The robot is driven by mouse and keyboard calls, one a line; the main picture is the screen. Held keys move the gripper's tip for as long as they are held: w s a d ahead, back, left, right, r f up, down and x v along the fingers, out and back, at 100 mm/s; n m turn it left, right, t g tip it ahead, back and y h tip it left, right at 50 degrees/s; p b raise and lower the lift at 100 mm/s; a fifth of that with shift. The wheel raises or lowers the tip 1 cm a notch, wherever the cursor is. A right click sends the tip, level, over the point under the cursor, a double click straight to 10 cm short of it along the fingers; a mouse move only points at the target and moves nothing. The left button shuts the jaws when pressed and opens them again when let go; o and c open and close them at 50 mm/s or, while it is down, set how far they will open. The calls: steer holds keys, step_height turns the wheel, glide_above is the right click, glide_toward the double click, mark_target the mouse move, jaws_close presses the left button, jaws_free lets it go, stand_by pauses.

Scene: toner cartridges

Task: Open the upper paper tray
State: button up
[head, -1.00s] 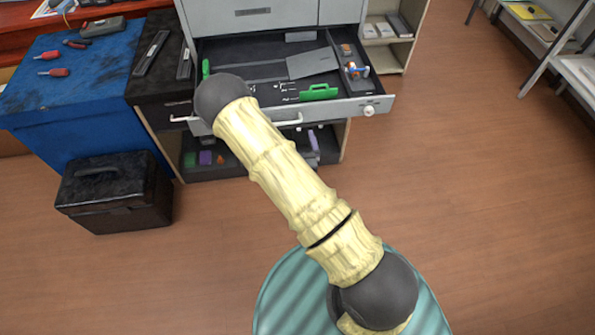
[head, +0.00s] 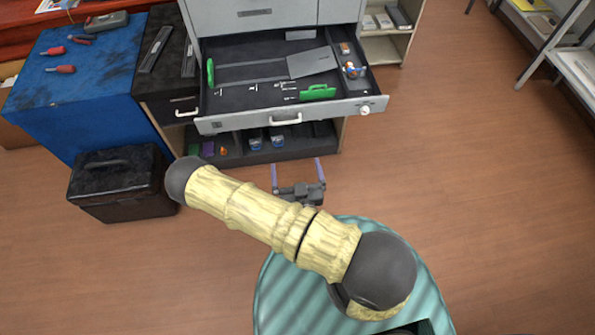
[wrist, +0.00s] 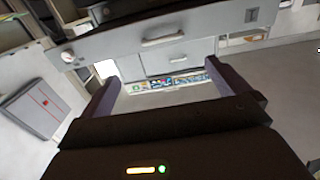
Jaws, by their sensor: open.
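The upper paper tray (head: 250,78) is pulled out of the grey printer (head: 250,18) in the head view. Its dark inside shows green guides and a grey plate. Its pale handle (head: 286,119) is on the tray front, with a white knob at the right end. My gripper (head: 297,167) is open and empty, its two fingers apart, in front of and below the tray front, clear of the handle. The wrist view shows the open fingers (wrist: 160,85) and a grey front with a handle (wrist: 163,39) beyond them.
A dark shelf (head: 230,156) with small items is under the tray. A black box (head: 120,184) stands on the floor at left, beside the blue bench (head: 50,100). Shelving stands at upper right. The floor (head: 460,190) at right is clear.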

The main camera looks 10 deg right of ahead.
steer(key=shift+s, duration=1.05)
steer(key=shift+c, duration=0.4)
steer(key=shift+w+m+h, duration=0.2)
steer(key=shift+m+h, duration=0.1)
steer(key=c, duration=0.7)
steer(key=w+m+g+h, duration=0.1)
steer(key=w+d+m+g+h, duration=0.1)
steer(key=m+g, duration=0.1)
steer(key=w+d+f+m+g+h, duration=0.1)
steer(key=h, duration=0.1)
steer(key=shift+d+m, duration=0.25)
steer(key=shift+m, duration=0.05)
jaws_close()
step_height(320, 180, up, 10)
steer(key=w+a+n+g+y, duration=0.1)
steer(key=w+a+g+y, duration=0.15)
steer(key=g+y, duration=0.45)
steer(key=s+d+r+n+g+h, duration=0.1)
steer(key=s+d+r+n+g, duration=0.3)
steer(key=s+r, duration=0.4)
step_height(320, 180, up, 3)
steer(key=shift+d+r+n, duration=0.2)
steer(key=shift+d+n, duration=0.3)
steer(key=shift+d, duration=0.1)
